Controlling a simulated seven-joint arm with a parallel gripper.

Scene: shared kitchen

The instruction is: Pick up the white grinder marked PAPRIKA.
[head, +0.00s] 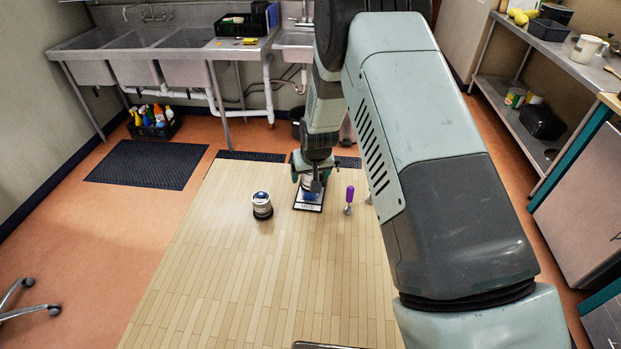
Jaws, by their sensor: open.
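My gripper (310,184) points down near the far edge of the wooden table, with its jaws open. A small white and blue item (309,194) shows just below and between the fingers; the gripper hides much of it, and I cannot tell if they touch. It appears to stand on a flat, dark-edged scale or plate (308,208). To the left, apart from the gripper, a short round container (262,205) with a white top and dark lower part stands upright. No PAPRIKA marking is readable, so I cannot tell which item is the white grinder.
A purple-handled tool (349,195) stands right of the scale. A pale item beside my arm is mostly hidden. The wooden tabletop (235,285) is clear at front and left. Sinks (185,70) and a steel shelf (500,105) lie beyond the table.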

